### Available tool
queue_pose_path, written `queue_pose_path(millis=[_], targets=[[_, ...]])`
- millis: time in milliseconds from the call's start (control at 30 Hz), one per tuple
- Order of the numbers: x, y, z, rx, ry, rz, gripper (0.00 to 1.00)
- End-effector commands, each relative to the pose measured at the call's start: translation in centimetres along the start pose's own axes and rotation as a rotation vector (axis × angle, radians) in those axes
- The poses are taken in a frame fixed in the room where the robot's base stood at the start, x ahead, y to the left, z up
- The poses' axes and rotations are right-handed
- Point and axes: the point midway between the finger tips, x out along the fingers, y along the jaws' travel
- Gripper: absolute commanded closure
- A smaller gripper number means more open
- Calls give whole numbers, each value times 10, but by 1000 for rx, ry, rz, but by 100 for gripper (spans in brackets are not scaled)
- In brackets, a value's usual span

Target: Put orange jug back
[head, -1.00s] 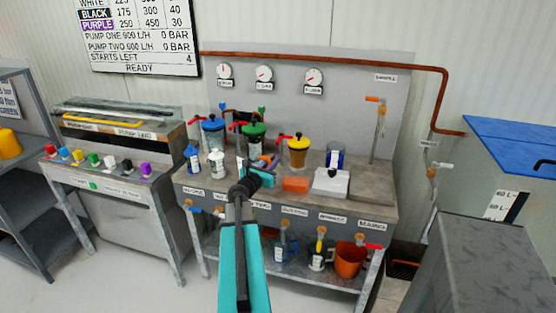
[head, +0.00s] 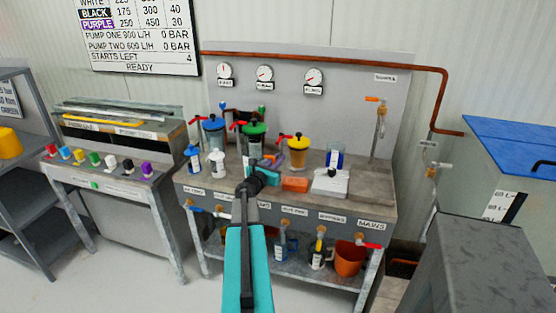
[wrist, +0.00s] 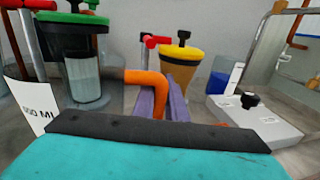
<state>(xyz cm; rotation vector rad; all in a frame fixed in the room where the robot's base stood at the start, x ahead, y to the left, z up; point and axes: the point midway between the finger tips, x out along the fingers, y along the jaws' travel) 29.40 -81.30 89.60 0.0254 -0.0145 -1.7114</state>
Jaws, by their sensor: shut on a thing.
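My gripper (wrist: 165,100) has purple fingers shut on the orange handle (wrist: 143,77) of the jug. The jug's body looks clear, with a white "ML" scale label (wrist: 22,105) at the left of the wrist view. In the head view my gripper (head: 271,161) is over the middle of the bench, partly behind my own arm. The jug's label shows small there, left of the gripper. I cannot tell whether the jug touches the bench.
Green-lidded (head: 254,137) and yellow-lidded (head: 298,152) pots stand behind, with a blue-lidded pot (head: 214,132) farther left. An orange block (head: 295,184) and white scale (head: 331,182) lie right.

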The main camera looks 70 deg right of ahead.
Motion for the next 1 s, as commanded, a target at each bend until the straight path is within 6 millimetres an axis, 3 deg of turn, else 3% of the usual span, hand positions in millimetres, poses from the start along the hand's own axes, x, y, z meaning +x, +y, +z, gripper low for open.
queue_pose_path(millis=[133,167,267,767,1000], targets=[[0,0,-3,1,0,0,100],[0,0,-2,0,0,0,83],[0,0,-2,0,0,0,70],[0,0,2,0,0,0,70],[-20,-1,0,1,0,0,70]])
